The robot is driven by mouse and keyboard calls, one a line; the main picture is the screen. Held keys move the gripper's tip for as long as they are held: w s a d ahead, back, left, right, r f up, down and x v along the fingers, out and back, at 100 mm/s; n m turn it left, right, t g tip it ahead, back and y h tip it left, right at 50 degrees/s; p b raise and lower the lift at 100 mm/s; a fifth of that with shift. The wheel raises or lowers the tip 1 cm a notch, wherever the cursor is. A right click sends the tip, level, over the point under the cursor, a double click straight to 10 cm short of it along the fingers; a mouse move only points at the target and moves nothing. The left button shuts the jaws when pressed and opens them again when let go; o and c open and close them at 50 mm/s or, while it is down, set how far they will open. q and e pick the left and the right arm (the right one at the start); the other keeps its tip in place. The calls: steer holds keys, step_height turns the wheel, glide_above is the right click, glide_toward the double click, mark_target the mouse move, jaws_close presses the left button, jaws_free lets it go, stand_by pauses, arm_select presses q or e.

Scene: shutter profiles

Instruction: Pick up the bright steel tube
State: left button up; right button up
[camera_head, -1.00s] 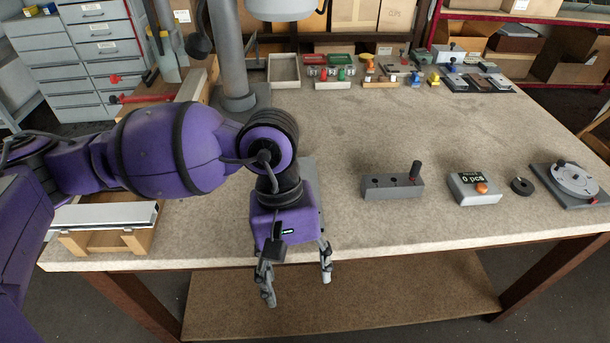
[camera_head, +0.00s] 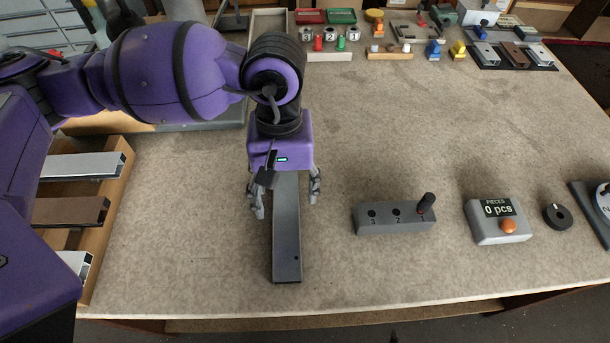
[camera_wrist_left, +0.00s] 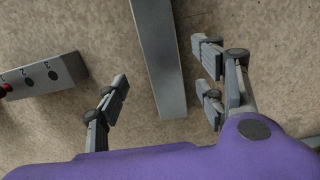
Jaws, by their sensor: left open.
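A long grey metal tube (camera_head: 287,240), the only loose bar on the open table, lies lengthwise with its near end toward the table's front edge; I take it for the steel tube. It has a small dark hole near that end. My left gripper (camera_head: 285,203) is open above it, with one finger on each side. The far part of the tube is hidden under the gripper and arm. In the left wrist view the tube (camera_wrist_left: 160,55) runs between the open fingers (camera_wrist_left: 163,92), with gaps on both sides. My right gripper is not in view.
A wooden rack (camera_head: 112,190) with several profiles stands at the left. A grey block with numbered holes (camera_head: 395,218) and a counter box (camera_head: 497,222) stand to the right. A black knob (camera_head: 556,216) lies beyond. The table behind these is mostly clear.

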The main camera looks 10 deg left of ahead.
mark_target(286, 218)
arm_select(q)
steer(key=f, duration=0.1)
steer(key=s+f, duration=0.1)
steer(key=f, duration=0.1)
steer(key=f+p, duration=0.1)
steer(key=f, duration=0.1)
steer(key=shift+s+f, duration=0.15)
steer(key=shift+s, duration=0.2)
steer(key=shift+f, duration=0.25)
steer(key=shift+r, duration=0.1)
jaws_close()
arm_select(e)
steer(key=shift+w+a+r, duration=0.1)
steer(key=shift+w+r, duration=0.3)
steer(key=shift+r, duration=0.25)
